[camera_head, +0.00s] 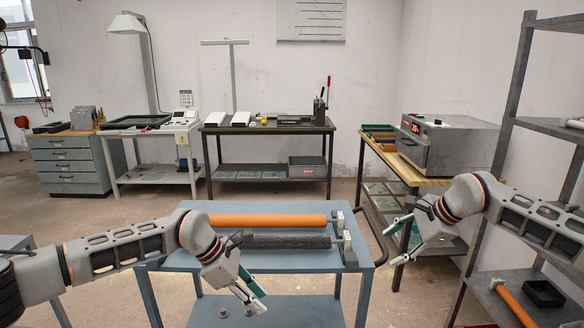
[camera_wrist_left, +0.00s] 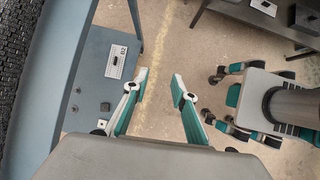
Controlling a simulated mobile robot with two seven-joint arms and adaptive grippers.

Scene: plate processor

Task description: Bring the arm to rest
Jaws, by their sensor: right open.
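My left gripper (camera_head: 257,300) hangs at the end of my left arm, in front of the blue cart's top and pointing down to the right. In the left wrist view its two teal-and-grey fingers (camera_wrist_left: 160,88) are apart, with nothing between them. My right gripper (camera_head: 398,243) is beside the cart's right side, pointing left and down, with its fingers apart and empty. The two grippers are apart from each other.
The blue cart (camera_head: 195,262) carries an orange roller (camera_head: 262,221) and a dark textured roller (camera_head: 290,242). Its dark handle (camera_head: 375,236) curves near my right gripper. A grey oven-like machine (camera_head: 450,145) stands on a wooden table behind. A metal shelf (camera_head: 530,128) stands at the right.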

